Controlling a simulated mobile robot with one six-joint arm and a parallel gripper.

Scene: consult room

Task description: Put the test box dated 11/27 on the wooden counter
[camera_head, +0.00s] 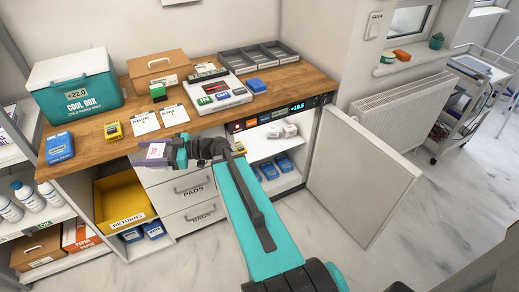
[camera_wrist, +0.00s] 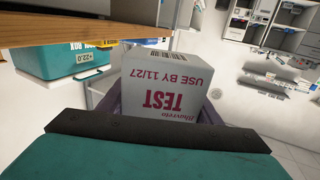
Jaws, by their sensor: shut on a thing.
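My gripper (camera_head: 167,157) is shut on a white test box (camera_wrist: 165,80), which shows small and partly covered in the head view (camera_head: 155,150). In the wrist view its upside-down red print reads "TEST" and "USE BY 11/27". The wooden counter (camera_head: 242,112) runs along the wall. In the head view, the held box appears at the counter's front edge, above the drawers; its exact height against the top is unclear. In the wrist view, the counter's edge (camera_wrist: 75,22) crosses the upper left, beside the box.
On the counter stand a teal cool box (camera_head: 74,88), a cardboard box (camera_head: 160,70), a grey divided tray (camera_head: 258,57), a yellow device (camera_head: 113,131) and white cards (camera_head: 145,123). Bare wood shows between them. A cabinet door (camera_head: 360,187) hangs open at right, beside a lit compartment.

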